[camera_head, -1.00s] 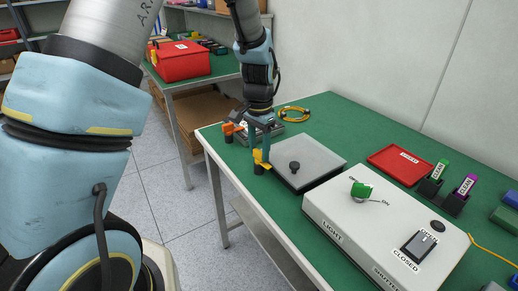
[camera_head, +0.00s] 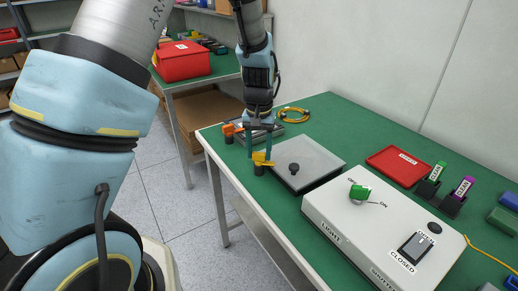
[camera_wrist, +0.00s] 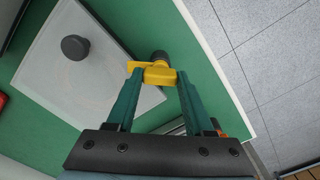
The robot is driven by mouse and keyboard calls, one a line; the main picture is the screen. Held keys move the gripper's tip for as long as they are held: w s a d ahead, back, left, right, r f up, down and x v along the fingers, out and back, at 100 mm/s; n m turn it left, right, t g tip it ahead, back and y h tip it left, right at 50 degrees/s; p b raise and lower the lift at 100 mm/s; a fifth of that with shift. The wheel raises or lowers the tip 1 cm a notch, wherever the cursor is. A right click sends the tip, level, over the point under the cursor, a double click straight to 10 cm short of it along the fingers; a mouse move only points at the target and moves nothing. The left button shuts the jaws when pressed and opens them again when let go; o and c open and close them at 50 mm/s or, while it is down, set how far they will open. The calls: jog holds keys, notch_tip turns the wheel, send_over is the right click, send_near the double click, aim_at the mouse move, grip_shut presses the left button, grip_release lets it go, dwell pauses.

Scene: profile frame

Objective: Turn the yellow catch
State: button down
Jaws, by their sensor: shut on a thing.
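The yellow catch (camera_head: 264,161) sits on a dark post by the left edge of the grey plate, near the table's front edge. It also shows in the wrist view (camera_wrist: 160,76), its lever pointing left over the plate's corner. My gripper (camera_head: 261,154) is shut on it from above, with one teal finger on each side. The grey plate (camera_head: 312,157) lies flat on the green table and carries a black knob (camera_head: 294,168). The plate shows in the wrist view (camera_wrist: 50,65) too.
An orange catch (camera_head: 229,129) stands behind my gripper, by a grey fixture. A white box (camera_head: 335,213) with a green knob (camera_head: 359,192) is to the right. Beyond are a red tray (camera_head: 398,163) and a yellow cable coil (camera_head: 293,115). The table's front edge is close to the catch.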

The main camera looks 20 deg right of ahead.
aim_at(259, 153)
jog(key=n+p, duration=0.1)
jog(key=n, duration=0.3)
jog(key=shift+r+n, duration=0.1)
jog(key=shift+n, duration=0.2)
jog(key=shift+n+p, duration=0.9)
jog(key=shift+n, duration=1.1)
jog(key=shift+c, duration=1.4)
grip_release()
notch_tip(259, 153, up, 11)
jog(key=b, duration=0.2)
